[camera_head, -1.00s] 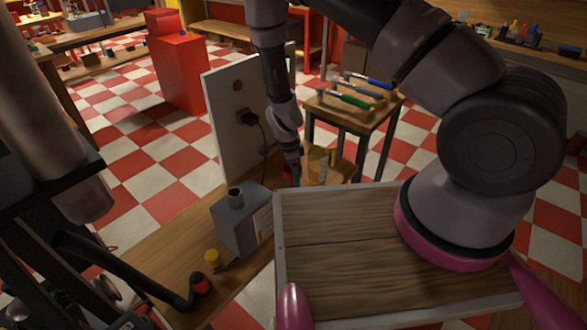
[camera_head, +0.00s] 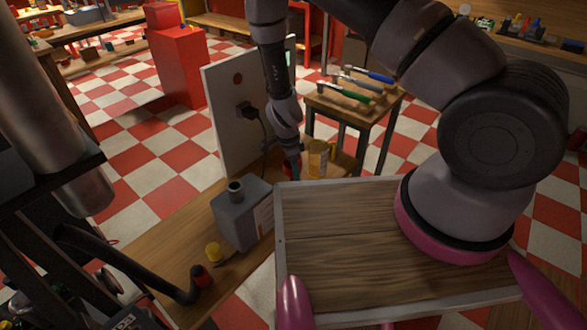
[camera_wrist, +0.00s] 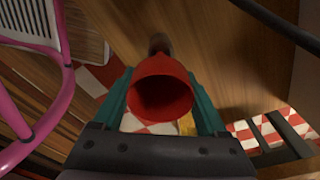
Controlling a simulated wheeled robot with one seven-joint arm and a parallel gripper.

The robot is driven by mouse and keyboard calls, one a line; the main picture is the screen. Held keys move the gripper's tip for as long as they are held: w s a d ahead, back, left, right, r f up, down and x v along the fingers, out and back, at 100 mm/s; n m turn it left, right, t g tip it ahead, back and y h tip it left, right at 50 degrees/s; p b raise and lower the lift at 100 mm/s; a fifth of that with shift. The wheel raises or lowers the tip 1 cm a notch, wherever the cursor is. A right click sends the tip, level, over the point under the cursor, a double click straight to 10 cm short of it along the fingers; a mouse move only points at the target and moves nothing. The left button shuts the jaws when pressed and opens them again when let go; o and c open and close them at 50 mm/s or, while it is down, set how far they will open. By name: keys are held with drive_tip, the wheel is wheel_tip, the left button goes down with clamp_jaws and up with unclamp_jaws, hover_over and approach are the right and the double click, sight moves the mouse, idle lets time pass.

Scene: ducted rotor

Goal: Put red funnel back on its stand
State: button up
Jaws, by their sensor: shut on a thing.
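The red funnel (camera_wrist: 162,88) is between the two teal fingers of my gripper (camera_wrist: 160,78) in the wrist view, its wide dark mouth facing the camera. My gripper is shut on it. In the head view my gripper (camera_head: 292,166) is low over the wooden bench, behind the grey canister and beside the yellow container; the funnel is mostly hidden there. A dark round-ended piece (camera_wrist: 159,43) shows just beyond the funnel in the wrist view; I cannot tell whether it is part of a stand. No stand is clearly visible.
A yellow container (camera_head: 318,160) stands right of my gripper. An upright white panel (camera_head: 228,125) with a black plug rises behind. A stool (camera_head: 345,105) holds tools.

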sight(290, 164)
drive_tip(key=shift+f, duration=2.45)
drive_tip(key=o, duration=1.3)
drive_tip(key=shift+c, duration=0.2)
drive_tip(key=r, duration=0.7)
drive_tip(key=a+r, duration=0.1)
drive_tip(key=r, duration=0.2)
drive_tip(key=shift+s+r, duration=0.15)
drive_tip(key=shift+r, duration=0.2)
